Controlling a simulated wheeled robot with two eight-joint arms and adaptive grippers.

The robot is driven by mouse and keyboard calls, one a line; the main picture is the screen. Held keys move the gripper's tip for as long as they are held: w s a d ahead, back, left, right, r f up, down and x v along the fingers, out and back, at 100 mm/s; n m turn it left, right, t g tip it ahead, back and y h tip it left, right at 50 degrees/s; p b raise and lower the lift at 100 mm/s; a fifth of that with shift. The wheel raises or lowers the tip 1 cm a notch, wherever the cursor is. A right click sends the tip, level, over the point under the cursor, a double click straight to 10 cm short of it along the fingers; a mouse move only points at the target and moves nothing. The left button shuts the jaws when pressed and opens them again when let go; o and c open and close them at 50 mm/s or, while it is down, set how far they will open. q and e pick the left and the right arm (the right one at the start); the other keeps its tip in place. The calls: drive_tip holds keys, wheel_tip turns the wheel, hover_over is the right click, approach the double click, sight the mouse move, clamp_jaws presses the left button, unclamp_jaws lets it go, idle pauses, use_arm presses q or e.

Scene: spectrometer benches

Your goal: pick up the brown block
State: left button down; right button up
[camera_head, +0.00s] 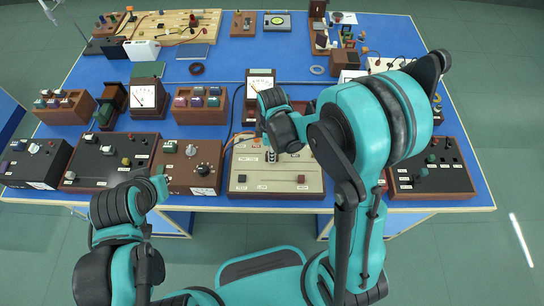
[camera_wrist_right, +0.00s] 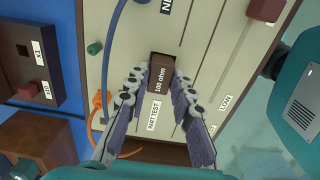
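The brown block (camera_wrist_right: 161,73) has a white "100 ohm" label. In the right wrist view it is over a beige panel, just above the words "PART TEST". My right gripper (camera_wrist_right: 161,80) has one fingertip against each long side of the block, with no clear gap. In the head view my right gripper (camera_head: 270,152) is over the beige panel box (camera_head: 250,184), and the block cannot be made out there. My left arm ends low on the left, near the table's front edge; its fingers cannot be made out.
A brown knob box (camera_head: 190,168) stands left of the beige box, and a dark box (camera_head: 430,170) stands to the right. A meter (camera_head: 260,84) stands behind. Blue and orange cables (camera_wrist_right: 100,103) run beside the right gripper. Blue tabletop shows between the rows.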

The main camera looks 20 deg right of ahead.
clamp_jaws()
drive_tip(key=shift+r, duration=0.35)
wheel_tip(320, 180, up, 4)
drive_tip(key=shift+r+p, duration=0.1)
drive_tip(key=shift+p, duration=0.95)
drive_tip(key=s+d+r+p, duration=0.5)
drive_tip(key=s+d+r, duration=0.1)
drive_tip(key=d+r, duration=0.3)
drive_tip(key=shift+s+d, duration=0.15)
drive_tip(key=shift+s, duration=0.25)
